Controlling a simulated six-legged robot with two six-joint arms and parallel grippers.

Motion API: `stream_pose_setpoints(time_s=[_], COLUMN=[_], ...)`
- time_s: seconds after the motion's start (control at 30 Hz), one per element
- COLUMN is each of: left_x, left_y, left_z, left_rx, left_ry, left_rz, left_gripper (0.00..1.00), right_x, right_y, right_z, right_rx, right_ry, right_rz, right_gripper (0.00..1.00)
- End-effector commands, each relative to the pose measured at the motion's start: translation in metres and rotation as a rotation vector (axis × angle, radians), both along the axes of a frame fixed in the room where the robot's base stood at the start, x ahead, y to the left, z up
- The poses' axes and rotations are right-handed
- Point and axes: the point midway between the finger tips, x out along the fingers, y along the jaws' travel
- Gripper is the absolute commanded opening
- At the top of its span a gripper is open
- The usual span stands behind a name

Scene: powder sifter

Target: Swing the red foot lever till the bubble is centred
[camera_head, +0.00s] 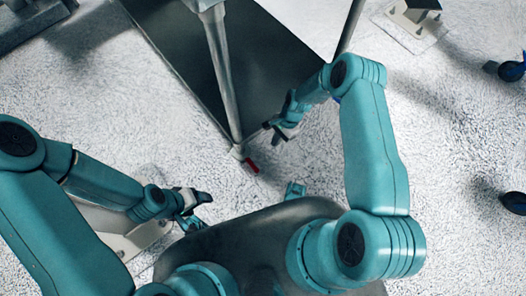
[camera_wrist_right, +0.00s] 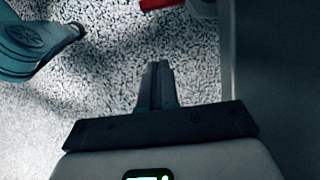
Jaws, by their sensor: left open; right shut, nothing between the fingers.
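The red foot lever (camera_head: 251,166) sticks out at the base of a grey metal leg (camera_head: 222,75) in the head view. It also shows at the top edge of the right wrist view (camera_wrist_right: 160,4), partly cut off. My right gripper (camera_head: 278,137) is shut and empty, just right of the leg's foot and a little above the lever in the picture, apart from the lever. Its closed fingers (camera_wrist_right: 158,84) show in the right wrist view. My left gripper (camera_head: 205,197) is open and empty, low and left of the lever. I cannot make out a bubble in either view.
A dark flat panel (camera_head: 180,40) lies behind the leg. A second leg (camera_head: 350,25) stands at the upper right. Pale plates (camera_head: 412,25) and blue-and-black parts (camera_head: 511,70) sit at the right. Speckled floor around the lever is clear.

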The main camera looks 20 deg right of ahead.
Motion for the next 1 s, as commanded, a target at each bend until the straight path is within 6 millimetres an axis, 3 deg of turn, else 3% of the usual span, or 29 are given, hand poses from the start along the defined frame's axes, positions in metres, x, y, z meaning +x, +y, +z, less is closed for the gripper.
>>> stream_pose_setpoints(time_s=[0.53,0.7,1.0], left_x=[0.008,0.008,0.009], left_y=[0.007,0.008,0.008], left_z=[-0.039,-0.038,-0.039], left_rx=[0.006,0.006,0.006], left_ry=[-0.014,-0.015,-0.015], left_rz=[0.031,0.032,0.033], left_gripper=[0.67,0.67,0.67], right_x=[-0.009,-0.017,-0.021], right_y=[0.035,0.06,0.071], right_z=[-0.098,-0.091,-0.09], right_rx=[0.0,0.0,0.0], right_ry=[0.0,-0.001,0.0], right_rz=[0.002,0.004,0.001], right_gripper=[0.0,0.0,0.0])
